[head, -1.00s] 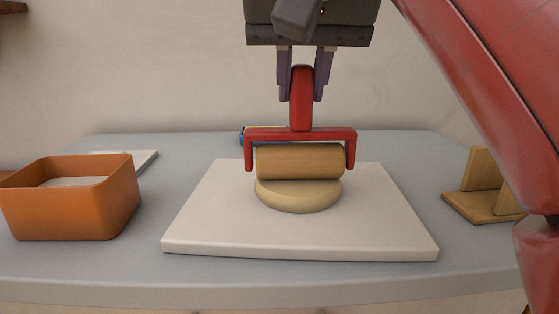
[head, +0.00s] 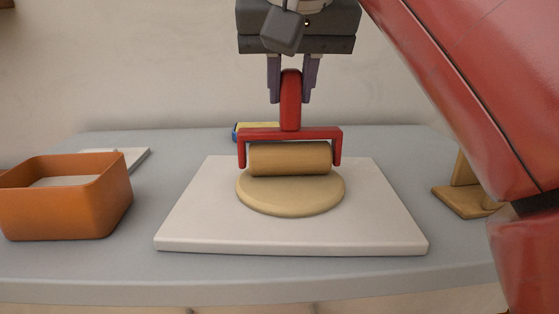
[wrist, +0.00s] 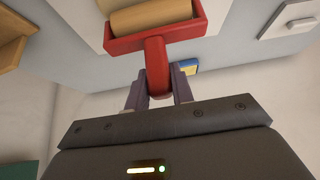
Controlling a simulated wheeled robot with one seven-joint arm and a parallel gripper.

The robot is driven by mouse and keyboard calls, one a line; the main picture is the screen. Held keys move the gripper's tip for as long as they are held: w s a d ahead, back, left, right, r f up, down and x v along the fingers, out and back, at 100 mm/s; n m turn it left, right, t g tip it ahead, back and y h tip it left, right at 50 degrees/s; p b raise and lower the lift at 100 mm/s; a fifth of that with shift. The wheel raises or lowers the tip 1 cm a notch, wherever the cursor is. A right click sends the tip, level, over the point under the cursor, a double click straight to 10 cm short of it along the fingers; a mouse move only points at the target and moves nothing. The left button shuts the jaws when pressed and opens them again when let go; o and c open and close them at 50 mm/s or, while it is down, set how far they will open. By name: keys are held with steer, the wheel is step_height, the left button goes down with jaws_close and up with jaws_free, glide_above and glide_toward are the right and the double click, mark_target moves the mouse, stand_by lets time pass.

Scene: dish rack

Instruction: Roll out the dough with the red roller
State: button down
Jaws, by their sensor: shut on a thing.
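The red roller (head: 291,133) has a red handle and frame with a wooden cylinder. My gripper (head: 291,98) is shut on its upright handle, and the wrist view shows the handle between the fingers (wrist: 158,92). The cylinder (head: 290,158) lies over the far part of the dough and appears to touch it. The dough (head: 290,198) is a pale, flattened round on the white board (head: 385,225). The cylinder hides the dough's far edge.
An orange bin (head: 60,208) stands on the grey table (head: 150,268) left of the board, with a flat white thing (head: 134,158) behind it. A wooden stand (head: 462,195) is at the right. A blue and yellow object (head: 255,129) lies behind the roller.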

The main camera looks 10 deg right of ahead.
steer(key=shift+s+f+b, duration=0.5)
steer(key=shift+s, duration=1.9)
step_height(320, 180, up, 6)
steer(key=p, duration=0.5)
steer(key=shift+p, duration=0.4)
steer(key=shift+w, duration=0.1)
